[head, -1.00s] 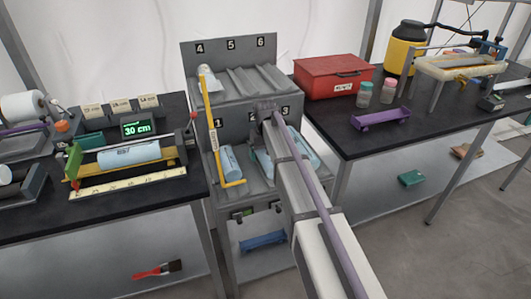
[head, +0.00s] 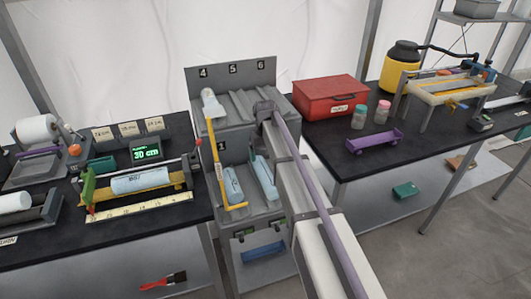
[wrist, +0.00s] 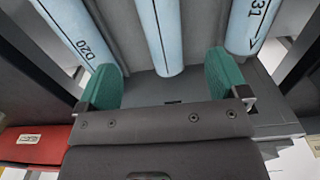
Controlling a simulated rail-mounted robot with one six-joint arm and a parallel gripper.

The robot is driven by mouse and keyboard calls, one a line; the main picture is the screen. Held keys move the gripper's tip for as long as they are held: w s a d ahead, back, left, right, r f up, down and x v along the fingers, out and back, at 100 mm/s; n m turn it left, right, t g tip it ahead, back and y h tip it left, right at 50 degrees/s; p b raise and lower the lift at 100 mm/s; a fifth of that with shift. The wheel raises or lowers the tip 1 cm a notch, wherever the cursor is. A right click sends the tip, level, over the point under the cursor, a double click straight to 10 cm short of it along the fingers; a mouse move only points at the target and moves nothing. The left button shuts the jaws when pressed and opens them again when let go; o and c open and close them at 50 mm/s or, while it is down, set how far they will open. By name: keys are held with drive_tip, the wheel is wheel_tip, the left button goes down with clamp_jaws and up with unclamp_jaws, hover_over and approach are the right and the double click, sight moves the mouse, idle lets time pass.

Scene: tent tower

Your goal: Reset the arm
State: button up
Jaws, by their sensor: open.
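My arm reaches from the lower right to the grey stepped rack (head: 230,70) in the head view; my gripper's fingers are hidden there behind the arm's end. In the wrist view my gripper (wrist: 160,82) is open, its two teal pads wide apart with nothing gripped between them. Three pale blue rolls lie ahead: a left one marked D20 (wrist: 82,35), a middle one (wrist: 160,35) whose near end lies between the pads' lines, and a right one (wrist: 250,22). The pads show clear gaps to the middle roll.
Rolls lie in the rack's upper slot 4 (head: 210,104) and lower slot 1 (head: 233,187). A yellow bar (head: 214,150) stands up along the rack's left front. A red box (head: 330,97) stands close right. The left bench holds a measuring rig (head: 140,181) with another roll.

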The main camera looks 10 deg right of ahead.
drive_tip(key=s+m, duration=0.1)
drive_tip(key=s, duration=2.8)
drive_tip(key=shift+s, duration=0.2)
